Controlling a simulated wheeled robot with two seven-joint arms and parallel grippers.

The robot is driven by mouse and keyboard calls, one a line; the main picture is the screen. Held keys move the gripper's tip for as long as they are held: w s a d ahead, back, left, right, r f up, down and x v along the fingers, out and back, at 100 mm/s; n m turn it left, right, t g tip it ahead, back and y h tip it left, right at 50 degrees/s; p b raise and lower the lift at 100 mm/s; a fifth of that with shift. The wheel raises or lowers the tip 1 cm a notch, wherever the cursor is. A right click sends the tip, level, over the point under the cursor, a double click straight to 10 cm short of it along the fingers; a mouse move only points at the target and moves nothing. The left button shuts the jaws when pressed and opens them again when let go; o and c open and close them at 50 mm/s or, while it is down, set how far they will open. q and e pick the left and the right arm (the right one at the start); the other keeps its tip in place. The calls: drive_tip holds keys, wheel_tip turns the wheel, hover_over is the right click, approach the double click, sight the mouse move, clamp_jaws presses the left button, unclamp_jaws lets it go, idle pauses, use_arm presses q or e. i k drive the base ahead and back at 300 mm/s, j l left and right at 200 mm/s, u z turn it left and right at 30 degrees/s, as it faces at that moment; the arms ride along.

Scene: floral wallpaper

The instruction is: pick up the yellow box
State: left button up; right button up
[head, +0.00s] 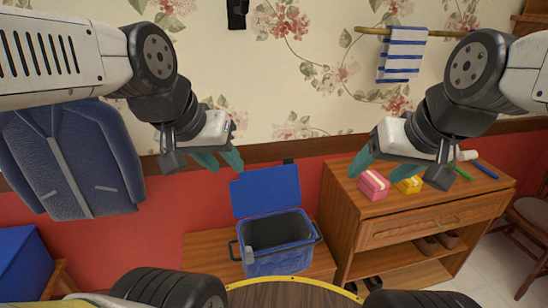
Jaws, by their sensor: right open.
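The yellow box (410,186) is small with a pale band and sits on top of the wooden cabinet (385,222), just right of a pink box (373,187). My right gripper (383,168) is open and empty. Its teal fingers show in front of the boxes, one by the pink box and one overlapping the upper edge of the yellow box. I cannot tell how far above or in front of them it is. My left gripper (222,161) hangs empty in front of the wall, up and left of the blue cooler, with its two teal fingertips apart.
A blue cooler (279,261) with its lid raised stands on a low wooden bench (205,250). Green and blue pens (484,172) and a white object (468,155) lie right on the cabinet. A striped towel (402,55) hangs above. Shoes are on the shelf below. A chair stands right.

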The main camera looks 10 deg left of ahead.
sight(412, 186)
drive_tip(key=z, duration=1)
drive_tip(key=i+l, duration=0.1)
drive_tip(key=i, duration=0.45)
drive_tip(key=i+u, duration=0.1)
drive_tip(key=i, duration=0.5)
